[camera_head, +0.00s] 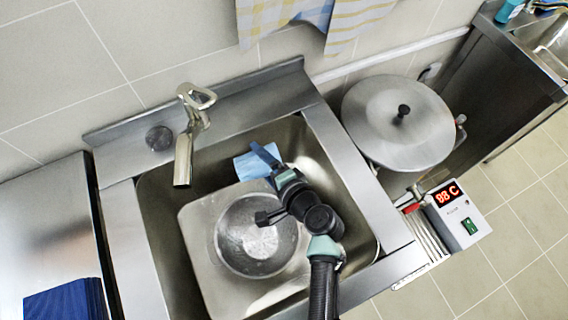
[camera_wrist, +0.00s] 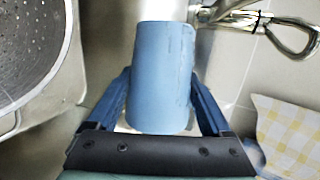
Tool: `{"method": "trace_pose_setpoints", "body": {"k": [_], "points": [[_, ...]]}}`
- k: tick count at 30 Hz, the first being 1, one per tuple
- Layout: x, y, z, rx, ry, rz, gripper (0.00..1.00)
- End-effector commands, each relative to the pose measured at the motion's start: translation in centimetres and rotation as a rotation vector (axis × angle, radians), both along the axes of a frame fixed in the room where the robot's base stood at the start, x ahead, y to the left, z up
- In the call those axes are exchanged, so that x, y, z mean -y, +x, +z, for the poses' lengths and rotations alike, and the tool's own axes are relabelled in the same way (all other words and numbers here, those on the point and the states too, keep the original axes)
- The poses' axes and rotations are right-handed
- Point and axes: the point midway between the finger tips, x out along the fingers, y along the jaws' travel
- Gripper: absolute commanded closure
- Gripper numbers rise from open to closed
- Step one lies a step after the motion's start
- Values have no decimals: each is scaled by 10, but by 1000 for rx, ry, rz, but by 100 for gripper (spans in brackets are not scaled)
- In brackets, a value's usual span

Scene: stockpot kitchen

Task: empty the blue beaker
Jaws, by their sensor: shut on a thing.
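The light blue beaker (camera_head: 252,165) is over the back part of the sink, right of the tap. My gripper (camera_head: 268,160) is shut on it. In the wrist view the beaker (camera_wrist: 160,75) sits between the two dark blue fingers of my gripper (camera_wrist: 163,105), its side wall facing the camera. It looks tilted in the head view. Its inside is hidden, so I cannot tell what it holds. No stream of liquid shows.
The steel sink (camera_head: 160,225) holds a round perforated metal bowl (camera_head: 232,240) on a tray-like surface. The tap (camera_head: 184,150) stands at the back left. A lidded stockpot (camera_head: 385,125) and a red-display controller (camera_head: 458,215) are right. A checked towel (camera_head: 300,15) hangs behind.

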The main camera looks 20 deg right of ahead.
Motion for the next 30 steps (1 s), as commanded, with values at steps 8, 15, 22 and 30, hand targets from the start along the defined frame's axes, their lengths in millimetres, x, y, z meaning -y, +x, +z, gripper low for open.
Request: {"method": "trace_pose_setpoints", "body": {"k": [8, 15, 22, 30], "points": [[1, 0, 1, 4, 33, 0, 71], [3, 0, 2, 5, 61, -1, 71], [5, 0, 4, 9, 113, -2, 71], [12, -1, 8, 22, 253, -2, 71]]}}
